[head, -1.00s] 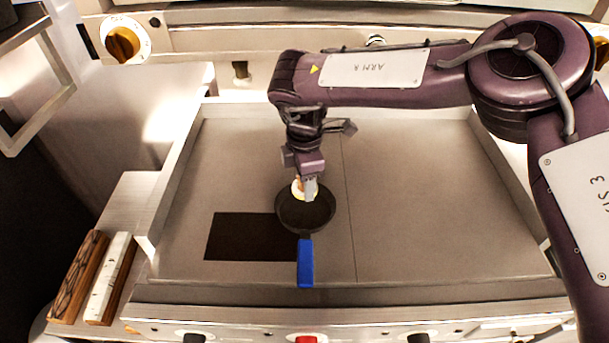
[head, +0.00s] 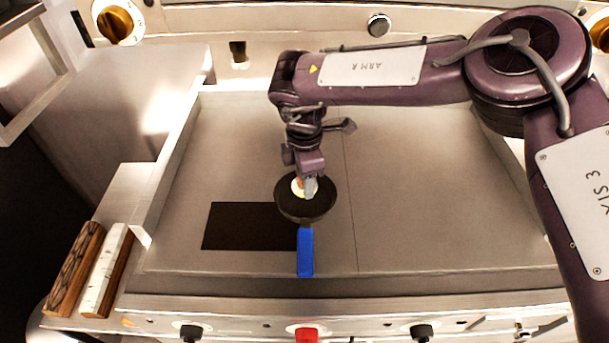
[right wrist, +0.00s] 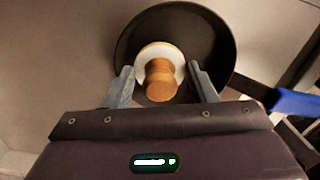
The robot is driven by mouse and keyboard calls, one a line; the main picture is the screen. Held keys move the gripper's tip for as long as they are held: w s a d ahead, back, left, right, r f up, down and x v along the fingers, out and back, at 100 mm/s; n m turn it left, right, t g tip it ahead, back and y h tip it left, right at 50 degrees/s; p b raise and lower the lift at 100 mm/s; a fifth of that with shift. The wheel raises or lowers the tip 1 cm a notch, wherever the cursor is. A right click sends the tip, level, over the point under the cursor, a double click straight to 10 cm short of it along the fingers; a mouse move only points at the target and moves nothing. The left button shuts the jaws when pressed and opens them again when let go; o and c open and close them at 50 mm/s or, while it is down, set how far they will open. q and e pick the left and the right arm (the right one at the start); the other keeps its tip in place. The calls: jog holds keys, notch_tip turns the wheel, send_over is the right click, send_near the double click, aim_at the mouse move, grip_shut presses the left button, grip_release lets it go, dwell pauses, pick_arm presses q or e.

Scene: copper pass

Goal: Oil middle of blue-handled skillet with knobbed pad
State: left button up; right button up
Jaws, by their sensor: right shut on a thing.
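The blue-handled skillet (head: 289,205) sits on the flat steel griddle, its blue handle (head: 305,252) pointing to the front. The knobbed pad (head: 298,187) is white with a brown wooden knob and is over the skillet's pan. My right gripper (head: 309,188) reaches down over the pan, shut on the pad's knob. In the right wrist view, the knob (right wrist: 160,80) is between the two fingers and the white pad lies over the dark pan (right wrist: 215,45). I cannot tell for sure whether the pad touches the pan. My left gripper is not in view.
A dark rectangle (head: 240,227) lies on the griddle (head: 430,210), left of the handle. Raised walls edge the griddle. A wooden block (head: 76,265) and a white-topped block (head: 104,272) are at the left. The griddle's right half is clear beneath my arm.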

jog(key=shift+f+b, duration=0.55)
jog(key=shift+f, duration=0.45)
